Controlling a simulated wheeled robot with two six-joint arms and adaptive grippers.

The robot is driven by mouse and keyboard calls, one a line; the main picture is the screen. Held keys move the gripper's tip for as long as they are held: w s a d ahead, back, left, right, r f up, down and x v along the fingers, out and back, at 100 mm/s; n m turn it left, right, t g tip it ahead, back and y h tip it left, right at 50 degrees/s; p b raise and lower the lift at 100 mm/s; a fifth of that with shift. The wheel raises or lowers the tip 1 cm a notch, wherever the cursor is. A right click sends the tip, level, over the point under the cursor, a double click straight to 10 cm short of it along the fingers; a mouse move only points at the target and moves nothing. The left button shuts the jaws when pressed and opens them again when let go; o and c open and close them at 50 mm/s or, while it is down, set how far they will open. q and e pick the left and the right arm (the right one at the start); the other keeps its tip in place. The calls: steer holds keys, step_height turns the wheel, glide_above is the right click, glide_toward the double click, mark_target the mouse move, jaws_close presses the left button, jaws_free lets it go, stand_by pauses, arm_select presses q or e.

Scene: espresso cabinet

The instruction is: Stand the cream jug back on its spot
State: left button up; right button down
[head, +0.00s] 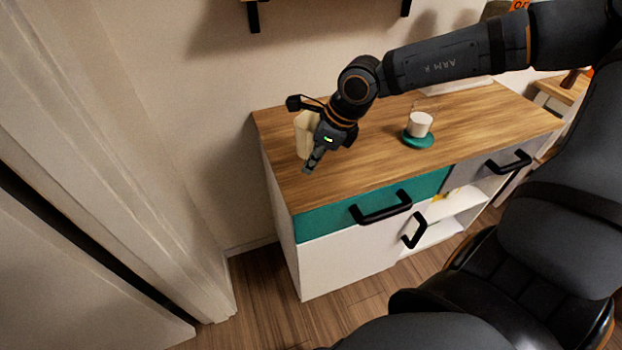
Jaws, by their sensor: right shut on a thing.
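The cream jug (303,134) is a cream-coloured upright vessel at the left end of the wooden cabinet top (370,155). My right gripper (303,138) comes in from the right and is shut on the jug. The gripper and wrist hide the jug's right side. I cannot tell whether the jug's base touches the wood. My left gripper is not in view.
A white cup (419,124) stands on a teal round saucer or mat (417,140) to the right of the jug. The cabinet has a teal drawer (335,216) and black handles (380,208). The wood between jug and cup is clear. A wall rises behind.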

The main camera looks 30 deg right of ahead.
mark_target(306, 180)
steer(key=shift+w+d+f, duration=0.1)
steer(key=shift+w, duration=0.05)
step_height(306, 180, down, 4)
steer(key=shift+w+r+b, duration=0.1)
steer(key=shift+r+b, duration=0.15)
steer(key=shift+b, duration=0.3)
steer(key=shift+f, duration=0.1)
steer(key=c, duration=1.4)
jaws_free()
steer(key=shift+o, duration=0.2)
